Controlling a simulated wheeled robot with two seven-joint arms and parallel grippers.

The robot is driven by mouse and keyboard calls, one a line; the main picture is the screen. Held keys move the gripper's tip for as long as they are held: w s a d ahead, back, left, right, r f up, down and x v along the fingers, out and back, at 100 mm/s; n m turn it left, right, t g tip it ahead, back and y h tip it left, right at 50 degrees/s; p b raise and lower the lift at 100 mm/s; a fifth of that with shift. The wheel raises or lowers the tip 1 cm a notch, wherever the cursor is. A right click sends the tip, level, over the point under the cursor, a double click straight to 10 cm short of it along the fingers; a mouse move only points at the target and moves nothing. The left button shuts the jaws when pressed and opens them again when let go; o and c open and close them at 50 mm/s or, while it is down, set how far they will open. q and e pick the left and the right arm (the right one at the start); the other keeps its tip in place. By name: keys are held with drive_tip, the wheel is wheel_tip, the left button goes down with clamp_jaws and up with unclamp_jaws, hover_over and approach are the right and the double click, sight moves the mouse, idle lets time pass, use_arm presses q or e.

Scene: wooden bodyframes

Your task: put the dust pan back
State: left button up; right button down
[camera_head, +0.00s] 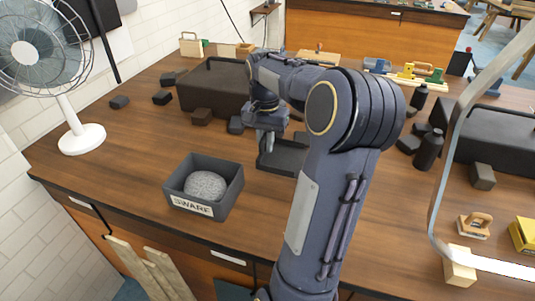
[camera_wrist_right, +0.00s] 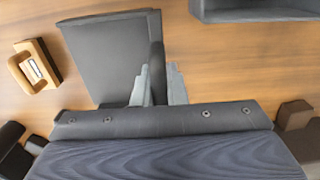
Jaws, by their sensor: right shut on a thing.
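The dust pan (camera_head: 287,152) is dark grey and lies on or just above the wooden bench near its middle, partly hidden by my right arm. In the right wrist view its flat pan (camera_wrist_right: 103,62) shows with a raised wall on its right side. My right gripper (camera_head: 268,133) points down at the pan. I cannot tell whether the pan touches the bench. My left gripper is not in view.
A dark open bin (camera_head: 218,208) labelled SWARF stands left of the pan with a grey rounded lump (camera_head: 205,186) in it. A long dark block (camera_head: 212,85) and several small dark blocks lie behind. A fan (camera_head: 83,138) stands far left. Bottles (camera_head: 428,150) stand at the right.

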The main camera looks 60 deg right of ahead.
drive_tip(key=d+f, duration=0.1)
drive_tip(key=w+d+f, duration=0.1)
drive_tip(key=f, duration=0.1)
drive_tip(key=w+d+f, duration=0.1)
drive_tip(key=f, duration=0.1)
drive_tip(key=shift+w+d+f, duration=0.1)
drive_tip(key=shift+w+d, duration=0.1)
drive_tip(key=shift+d, duration=0.15)
drive_tip(key=shift+w+d+f, duration=0.1)
drive_tip(key=shift+d+f, duration=0.05)
drive_tip(key=shift+f, duration=0.8)
drive_tip(key=shift+w+d+f, duration=0.1)
drive_tip(key=shift+f, duration=0.85)
drive_tip(key=shift+f, duration=0.15)
drive_tip(key=c, duration=1.5)
unclamp_jaws()
drive_tip(key=shift+o, duration=0.2)
